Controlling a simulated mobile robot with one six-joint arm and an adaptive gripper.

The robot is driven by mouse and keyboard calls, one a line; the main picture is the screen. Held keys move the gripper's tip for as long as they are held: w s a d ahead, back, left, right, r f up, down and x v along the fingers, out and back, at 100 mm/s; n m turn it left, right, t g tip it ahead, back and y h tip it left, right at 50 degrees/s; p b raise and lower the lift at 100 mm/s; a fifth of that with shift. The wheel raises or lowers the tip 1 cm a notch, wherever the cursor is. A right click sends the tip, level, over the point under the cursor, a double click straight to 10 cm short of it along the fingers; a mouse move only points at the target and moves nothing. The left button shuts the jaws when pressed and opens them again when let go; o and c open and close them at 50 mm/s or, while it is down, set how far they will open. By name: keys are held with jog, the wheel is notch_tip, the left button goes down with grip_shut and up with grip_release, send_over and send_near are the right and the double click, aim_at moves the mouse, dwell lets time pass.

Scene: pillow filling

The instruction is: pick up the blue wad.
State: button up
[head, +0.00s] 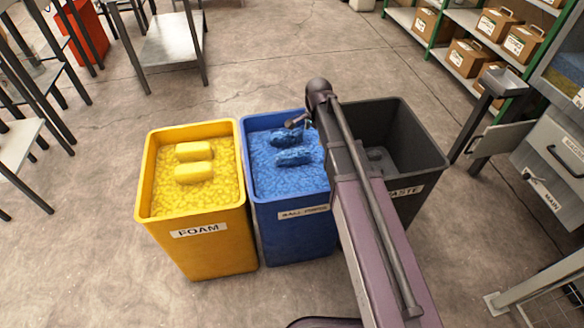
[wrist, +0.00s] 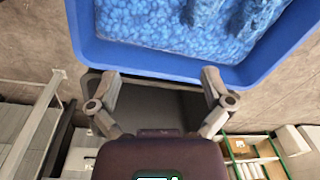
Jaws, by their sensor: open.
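Two dark blue wads, a nearer one (head: 293,157) and a farther one (head: 289,137), lie on blue filling inside the blue bin (head: 298,235). In the wrist view, parts of the wads (wrist: 243,14) show at the top edge, and the blue bin's rim (wrist: 165,66) crosses below them. My gripper (wrist: 161,86) is open and empty, with its fingers spread just outside that rim in the picture. In the head view my arm crosses the right side of the blue bin and hides part of it, so the gripper's height over the bin is hard to tell.
A yellow foam bin (head: 207,240) with two yellow wads (head: 194,162) stands left of the blue bin. A dark grey waste bin (head: 410,150) stands to its right. Green shelving with cartons (head: 465,57) is at the upper right. Open floor (head: 260,60) lies behind the bins.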

jog(key=w+a+f+m+b, duration=0.4)
jog(key=w+a+f+b, duration=0.1)
jog(key=a+f, duration=0.2)
jog(key=shift+w+a+b, duration=0.2)
jog(key=shift+w+b, duration=0.05)
jog(key=shift+b, duration=0.15)
jog(key=shift+f, duration=0.3)
jog(key=b, duration=0.9)
send_over(292, 163)
jog(key=s, duration=0.1)
notch_tip(292, 163, down, 8)
jog(key=shift+s+d+f, duration=0.1)
jog(key=shift+s, duration=0.05)
jog(key=shift+w+f+b, duration=0.25)
jog(key=shift+f+b, duration=0.95)
jog(key=shift+f, duration=0.1)
jog(key=shift+w+f+b, duration=0.2)
jog(key=shift+f+b, duration=1)
jog(key=shift+f, duration=0.1)
jog(key=c, duration=1)
